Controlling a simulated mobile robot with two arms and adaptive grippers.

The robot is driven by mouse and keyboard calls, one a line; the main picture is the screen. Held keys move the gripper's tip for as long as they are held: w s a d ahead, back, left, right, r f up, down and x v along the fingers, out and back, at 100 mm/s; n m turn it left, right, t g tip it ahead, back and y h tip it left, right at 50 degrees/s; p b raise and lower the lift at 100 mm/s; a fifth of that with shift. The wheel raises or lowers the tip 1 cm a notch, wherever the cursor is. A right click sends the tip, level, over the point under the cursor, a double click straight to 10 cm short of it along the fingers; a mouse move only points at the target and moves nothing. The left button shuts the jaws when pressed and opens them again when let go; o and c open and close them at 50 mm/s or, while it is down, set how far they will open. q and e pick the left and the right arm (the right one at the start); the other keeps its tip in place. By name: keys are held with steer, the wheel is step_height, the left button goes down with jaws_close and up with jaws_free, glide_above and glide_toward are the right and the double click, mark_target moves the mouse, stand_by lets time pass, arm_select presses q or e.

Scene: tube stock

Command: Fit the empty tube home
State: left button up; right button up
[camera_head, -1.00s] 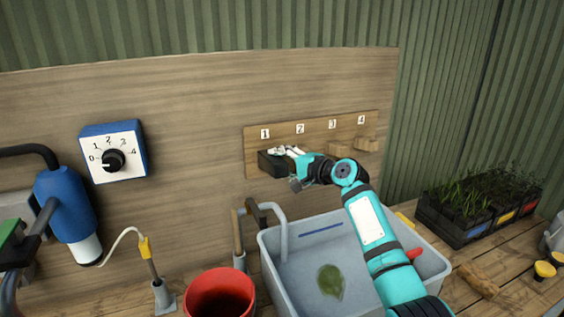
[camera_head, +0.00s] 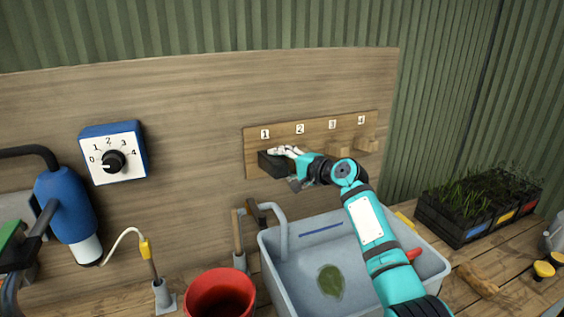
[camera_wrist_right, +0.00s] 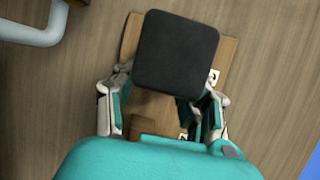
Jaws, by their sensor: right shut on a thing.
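A black square-ended tube (camera_head: 272,164) is at the numbered wooden board (camera_head: 250,142), just below label 1. Its closed-looking dark end face (camera_wrist_right: 176,54) fills the upper middle of the right wrist view. My right gripper (camera_head: 284,156) comes in from the right and is shut on this tube, with a finger on either side (camera_wrist_right: 162,104) in the wrist view. The tube's inside is hidden, and I cannot tell whether it is seated on a peg or held just off the board. My left gripper is not in view.
Bare wooden pegs (camera_head: 366,144) stick out under labels 3 and 4. A grey basin (camera_head: 437,262) with a tap stands below my right arm. A red bucket (camera_head: 220,290), a blue dial box (camera_head: 113,151) and plant trays (camera_head: 477,205) flank it.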

steer(key=shift+w+a+r, duration=0.1)
steer(key=shift+r, duration=0.7)
stand_by(0.6)
steer(key=o, duration=1.1)
steer(key=shift+w+a+f, duration=0.1)
steer(key=shift+a+f, duration=0.1)
steer(key=shift+a, duration=0.05)
steer(key=shift+f, duration=0.15)
steer(key=shift+d, duration=0.1)
steer(key=shift+s+d, duration=0.3)
steer(key=shift+d, duration=0.1)
steer(key=v, duration=1.1)
steer(key=shift+s+a, duration=0.1)
steer(key=shift+a, duration=0.05)
